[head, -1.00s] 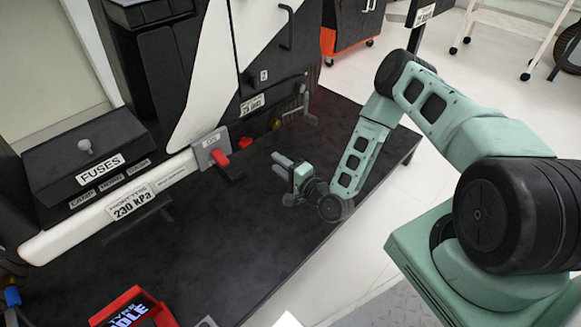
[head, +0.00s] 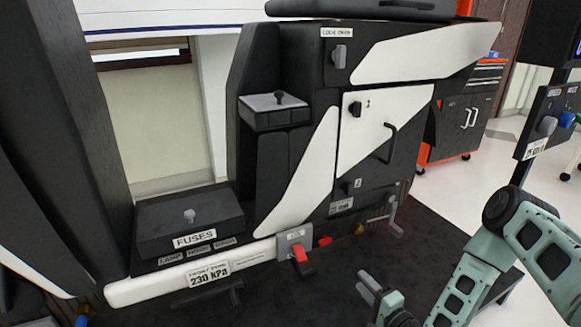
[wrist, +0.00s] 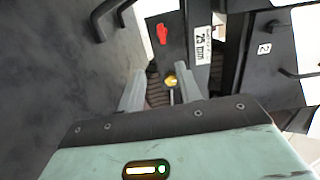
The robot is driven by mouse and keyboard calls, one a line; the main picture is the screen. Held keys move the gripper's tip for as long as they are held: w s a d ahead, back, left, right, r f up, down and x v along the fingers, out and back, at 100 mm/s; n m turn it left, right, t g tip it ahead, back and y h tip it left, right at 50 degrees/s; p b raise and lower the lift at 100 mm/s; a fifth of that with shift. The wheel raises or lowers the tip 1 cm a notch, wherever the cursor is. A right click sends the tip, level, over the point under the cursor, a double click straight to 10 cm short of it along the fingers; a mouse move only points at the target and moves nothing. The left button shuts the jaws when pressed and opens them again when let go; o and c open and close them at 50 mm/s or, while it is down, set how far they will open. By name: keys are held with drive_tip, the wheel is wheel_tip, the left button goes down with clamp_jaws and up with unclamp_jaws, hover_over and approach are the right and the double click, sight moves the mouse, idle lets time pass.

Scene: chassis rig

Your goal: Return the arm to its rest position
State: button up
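My arm is pale green with black joints. In the head view my gripper (head: 368,288) is low in the picture, right of the red lever (head: 301,256), with its fingers pointing up and left. In the wrist view the two grey fingers of my gripper (wrist: 160,88) stand apart with nothing held between them. A small yellow part (wrist: 171,81) shows beyond the gap, apart from the fingers. The lower arm and the base are cut off by the head view's edges.
The rig's black and white panels (head: 385,125) with handles stand behind the arm. The fuse box (head: 190,222) and the white bar (head: 140,288) marked 230 kPa are at left. A post-mounted control box (head: 550,120) is at right. The black platform (head: 430,225) is mostly clear around the gripper.

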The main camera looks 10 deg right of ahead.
drive_tip(key=w+d+r+n+g+h, duration=0.2)
drive_tip(key=w+d+r+n+g, duration=0.15)
drive_tip(key=r+n+g, duration=0.65)
drive_tip(key=s+d+r+n+g+h, duration=0.3)
drive_tip(key=s+r+n+g+h, duration=0.1)
drive_tip(key=s+r, duration=1.35)
drive_tip(key=s+a+r+n+g, duration=0.1)
drive_tip(key=s+a+n, duration=0.3)
drive_tip(key=s+a, duration=0.4)
drive_tip(key=s+a+r+n+g, duration=0.2)
drive_tip(key=s+a+n, duration=0.25)
drive_tip(key=a, duration=0.65)
wheel_tip(320, 180, up, 38)
drive_tip(key=p, duration=3.8)
drive_tip(key=shift+s+m+y+p, duration=0.2)
drive_tip(key=shift+m+y+p, duration=0.15)
drive_tip(key=shift+m+y, duration=0.1)
drive_tip(key=shift+d+f, duration=0.1)
drive_tip(key=shift+f, duration=0.05)
